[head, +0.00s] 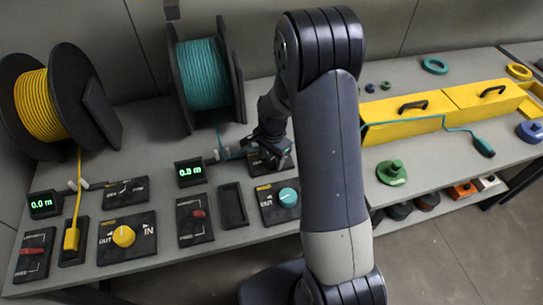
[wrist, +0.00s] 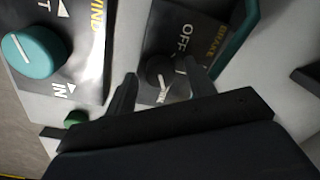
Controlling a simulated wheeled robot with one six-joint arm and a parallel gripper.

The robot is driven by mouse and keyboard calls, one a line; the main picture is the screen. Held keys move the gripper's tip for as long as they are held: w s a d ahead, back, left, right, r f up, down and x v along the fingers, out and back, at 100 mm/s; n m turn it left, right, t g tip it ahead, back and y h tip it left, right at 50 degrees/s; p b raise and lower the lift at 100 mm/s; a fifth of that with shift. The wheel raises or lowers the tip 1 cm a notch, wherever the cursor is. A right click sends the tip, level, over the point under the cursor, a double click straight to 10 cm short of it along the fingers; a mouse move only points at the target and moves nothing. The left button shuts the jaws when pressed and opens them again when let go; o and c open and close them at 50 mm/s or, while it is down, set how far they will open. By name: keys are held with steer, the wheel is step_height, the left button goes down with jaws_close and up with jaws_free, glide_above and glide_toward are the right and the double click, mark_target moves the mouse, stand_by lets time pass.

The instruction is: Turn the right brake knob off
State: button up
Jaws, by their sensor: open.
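The right brake knob (wrist: 160,72) is a small dark knob with a white mark, on a black brake panel (wrist: 187,28) lettered OFF and BRAKE. In the wrist view my gripper (wrist: 160,68) is open, with one finger on each side of the knob; I cannot tell whether they touch it. The exact pointing of the knob's mark is hard to read. In the head view my gripper (head: 271,148) is over the brake panel (head: 262,167), behind the teal wind knob, and mostly hides the brake knob.
The teal wind knob (head: 288,197) sits just in front; it also shows in the wrist view (wrist: 33,52). A teal reel (head: 203,75) stands behind, with a 0.0 m display (head: 190,172) to the left. A yellow case (head: 415,112) and green piece (head: 391,172) are to the right.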

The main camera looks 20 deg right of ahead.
steer(key=shift+c, duration=0.3)
steer(key=c, duration=0.9)
steer(key=shift+n, duration=0.3)
steer(key=n+b, duration=0.2)
steer(key=n, duration=0.2)
steer(key=n+b, duration=0.2)
steer(key=n, duration=0.3)
steer(key=shift+n, duration=0.4)
steer(key=n+b, duration=0.1)
steer(key=n, duration=0.6)
steer(key=shift+w+d+g+b, duration=0.1)
steer(key=shift+g+b, duration=0.2)
steer(key=n, duration=0.6)
steer(key=shift+b, duration=0.3)
steer(key=shift+n, duration=0.4)
